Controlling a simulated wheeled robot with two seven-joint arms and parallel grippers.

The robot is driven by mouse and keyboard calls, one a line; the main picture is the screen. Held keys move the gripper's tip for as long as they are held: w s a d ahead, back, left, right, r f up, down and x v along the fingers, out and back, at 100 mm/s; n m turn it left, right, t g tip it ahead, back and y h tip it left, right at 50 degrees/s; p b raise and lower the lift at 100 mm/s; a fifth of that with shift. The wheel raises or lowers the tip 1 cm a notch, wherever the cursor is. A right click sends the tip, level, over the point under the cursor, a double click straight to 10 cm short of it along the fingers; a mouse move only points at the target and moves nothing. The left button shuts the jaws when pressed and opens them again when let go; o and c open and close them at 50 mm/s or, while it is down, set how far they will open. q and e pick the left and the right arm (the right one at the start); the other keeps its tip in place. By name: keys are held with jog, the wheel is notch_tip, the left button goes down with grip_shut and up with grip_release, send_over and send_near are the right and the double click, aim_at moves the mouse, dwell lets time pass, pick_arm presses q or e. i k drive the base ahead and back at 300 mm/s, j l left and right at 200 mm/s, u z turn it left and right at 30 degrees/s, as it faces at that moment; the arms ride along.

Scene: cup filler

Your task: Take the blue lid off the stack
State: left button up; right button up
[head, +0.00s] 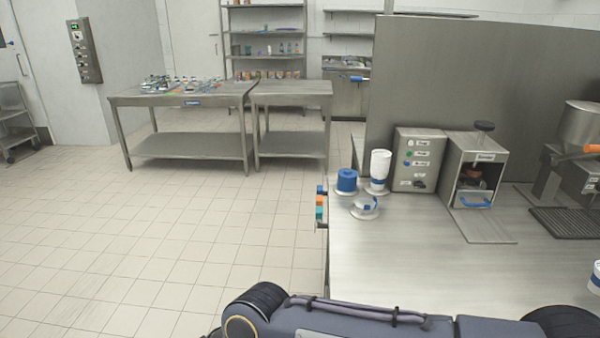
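A blue cylinder (347,180), which looks like the stack of blue lids, stands on a pale round base near the left edge of the steel counter (420,265). Single lids cannot be told apart at this size. A white stack (380,163), apparently cups, with a blue band near its foot, stands just right of it. A low white round holder (364,208) with a small blue part sits in front of them. Neither of my grippers shows. Only a dark arm link of mine crosses the bottom edge.
A button box (419,160) and a machine with a blue-handled drawer (475,172) stand behind the counter's middle. A hopper machine (578,122) is at right. A white and blue item (595,276) is cut off at the right edge. The counter's front middle is clear.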

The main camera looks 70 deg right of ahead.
aim_at(346, 174)
jog(key=i+j+z, duration=0.1)
jog(key=i+z, duration=0.15)
jog(key=i, duration=0.2)
jog(key=i+j+z, duration=0.25)
jog(key=i, duration=0.2)
jog(key=i+l+z, duration=0.2)
jog(key=z, duration=0.2)
jog(key=i+l+z, duration=0.1)
jog(key=i+z, duration=0.55)
jog(key=z, duration=0.15)
jog(key=i+z, duration=0.7)
jog(key=z, duration=0.15)
jog(key=i+z, duration=0.4)
jog(key=i+j+z, duration=0.1)
jog(key=z, duration=0.35)
jog(key=i+z, duration=0.2)
jog(key=z, duration=0.25)
jog(key=i+z, duration=0.2)
jog(key=z, duration=0.25)
jog(key=i+z, duration=0.2)
jog(key=z, duration=0.25)
jog(key=i+j+z, duration=0.15)
jog(key=z, duration=0.3)
